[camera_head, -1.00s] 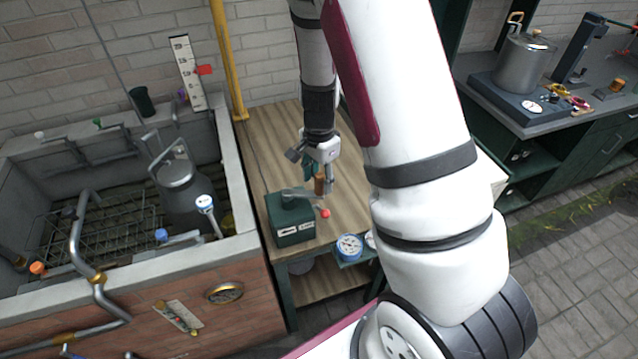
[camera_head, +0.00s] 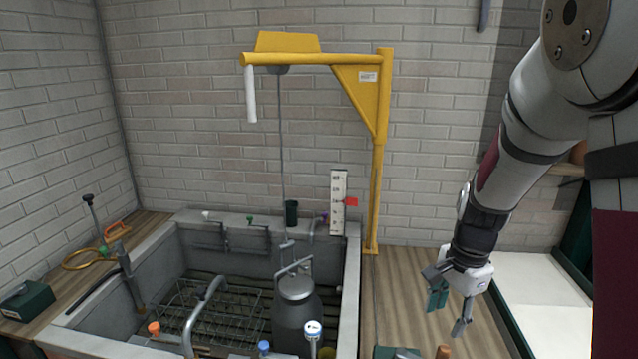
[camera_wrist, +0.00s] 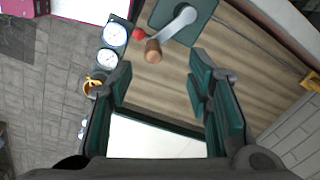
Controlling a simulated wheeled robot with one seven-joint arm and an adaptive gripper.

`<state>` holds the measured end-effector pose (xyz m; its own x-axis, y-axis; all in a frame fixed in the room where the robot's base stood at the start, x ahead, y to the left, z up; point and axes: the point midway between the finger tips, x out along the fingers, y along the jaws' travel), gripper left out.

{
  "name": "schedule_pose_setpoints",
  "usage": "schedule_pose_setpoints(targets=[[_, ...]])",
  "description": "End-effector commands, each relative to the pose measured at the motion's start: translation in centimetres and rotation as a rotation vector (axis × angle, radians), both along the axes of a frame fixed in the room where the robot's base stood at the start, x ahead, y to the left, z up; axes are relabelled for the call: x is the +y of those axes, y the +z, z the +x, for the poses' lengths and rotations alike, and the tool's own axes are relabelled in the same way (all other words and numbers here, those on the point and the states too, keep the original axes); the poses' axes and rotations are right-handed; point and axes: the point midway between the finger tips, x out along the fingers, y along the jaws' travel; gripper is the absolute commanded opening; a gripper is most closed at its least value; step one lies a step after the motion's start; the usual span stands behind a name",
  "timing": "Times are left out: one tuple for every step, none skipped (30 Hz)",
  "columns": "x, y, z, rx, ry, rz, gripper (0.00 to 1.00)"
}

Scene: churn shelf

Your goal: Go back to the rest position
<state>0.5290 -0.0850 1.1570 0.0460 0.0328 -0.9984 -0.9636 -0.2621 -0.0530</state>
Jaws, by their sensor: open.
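My gripper (camera_head: 450,318) hangs at the right in the head view, pointing down above the wooden bench top (camera_head: 405,300). In the wrist view my gripper (camera_wrist: 160,85) is open, its two green-padded fingers apart with nothing between them. A dark green box with a grey crank and a brown wooden handle (camera_wrist: 153,52) lies beyond the fingertips, apart from them. In the head view only the top of this crank box (camera_head: 397,353) shows at the bottom edge.
A stone basin (camera_head: 352,285) holds a metal can (camera_head: 297,318) and a wire rack. A yellow hoist (camera_head: 378,190) stands behind it. A white panel (camera_head: 545,315) lies right of the bench. Round gauges (camera_wrist: 114,35) sit beside the crank box.

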Motion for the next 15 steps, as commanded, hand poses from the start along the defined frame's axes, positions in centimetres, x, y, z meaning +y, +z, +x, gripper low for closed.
schedule_pose_setpoints(targets=[[0.8, 1.3, 0.1, -0.030, 0.058, 0.011, 0.46], [1.2, 2.1, 0.0, -0.046, 0.096, 0.017, 0.46], [1.8, 3.2, -0.2, -0.069, 0.152, 0.021, 0.46], [2.2, 3.9, -0.4, -0.086, 0.194, 0.023, 0.46], [2.7, 4.7, -0.6, -0.102, 0.236, 0.023, 0.46], [3.2, 5.6, -1.0, -0.123, 0.291, 0.023, 0.46], [3.6, 6.3, -1.3, -0.140, 0.335, 0.020, 0.46], [4.0, 7.0, -1.7, -0.157, 0.378, 0.016, 0.46], [4.4, 7.8, -2.1, -0.178, 0.433, 0.009, 0.46], [4.8, 8.4, -2.5, -0.194, 0.477, 0.003, 0.46], [5.1, 9.0, -2.9, -0.209, 0.519, -0.005, 0.46], [5.5, 9.7, -3.5, -0.231, 0.574, -0.018, 0.46], [5.8, 10.2, -3.9, -0.246, 0.616, -0.029, 0.46], [6.1, 10.7, -4.4, -0.261, 0.658, -0.041, 0.46], [6.4, 11.3, -5.0, -0.280, 0.713, -0.060, 0.46]])
